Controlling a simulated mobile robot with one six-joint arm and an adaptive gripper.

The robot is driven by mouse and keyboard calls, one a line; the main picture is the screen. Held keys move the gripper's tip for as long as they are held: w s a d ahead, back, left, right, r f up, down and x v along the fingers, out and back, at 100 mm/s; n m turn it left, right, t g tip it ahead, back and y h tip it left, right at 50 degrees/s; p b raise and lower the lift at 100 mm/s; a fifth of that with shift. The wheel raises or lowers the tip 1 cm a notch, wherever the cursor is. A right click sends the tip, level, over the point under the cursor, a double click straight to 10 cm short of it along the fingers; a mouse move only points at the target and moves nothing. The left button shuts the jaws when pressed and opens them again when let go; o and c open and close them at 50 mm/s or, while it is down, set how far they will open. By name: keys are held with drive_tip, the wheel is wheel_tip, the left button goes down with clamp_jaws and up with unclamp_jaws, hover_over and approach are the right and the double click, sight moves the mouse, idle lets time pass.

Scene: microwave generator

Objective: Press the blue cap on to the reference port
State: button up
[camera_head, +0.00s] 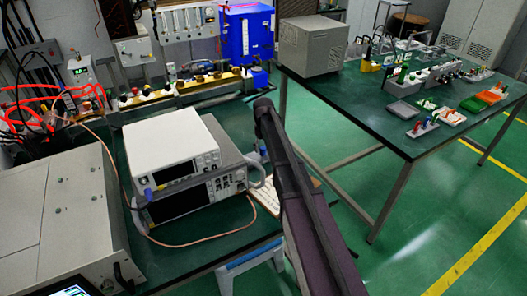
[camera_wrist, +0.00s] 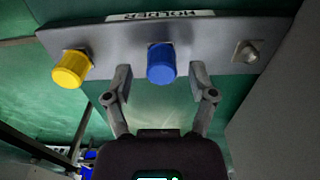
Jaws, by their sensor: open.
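In the wrist view the blue cap (camera_wrist: 161,63) sits at the middle of a grey holder (camera_wrist: 105,37) with an upside-down "HOLDER" label. My gripper (camera_wrist: 160,78) is open, with one finger to the left and one to the right of the blue cap. Gaps show between the cap and both fingers, and nothing is held. A yellow cap (camera_wrist: 71,69) sits on the holder to the left. A bare metal fitting (camera_wrist: 246,52) is at its right end. I cannot pick out the reference port in either view. My gripper is not clearly visible in the head view.
In the head view two stacked instruments (camera_head: 175,146) stand on the near bench, with cables around them. A large beige cabinet (camera_head: 55,215) is at the left. A blue box (camera_head: 247,35) stands behind. A second green table (camera_head: 345,95) at the right holds a grey box (camera_head: 312,45) and small trays.

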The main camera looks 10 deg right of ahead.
sight(263, 148)
drive_tip(key=shift+a, duration=0.15)
clamp_jaws()
idle(0.4)
drive_tip(key=shift+r, duration=0.15)
drive_tip(key=shift+r+p, duration=2.7)
drive_tip(key=shift+p, duration=0.15)
drive_tip(key=shift+r, duration=0.15)
idle(0.3)
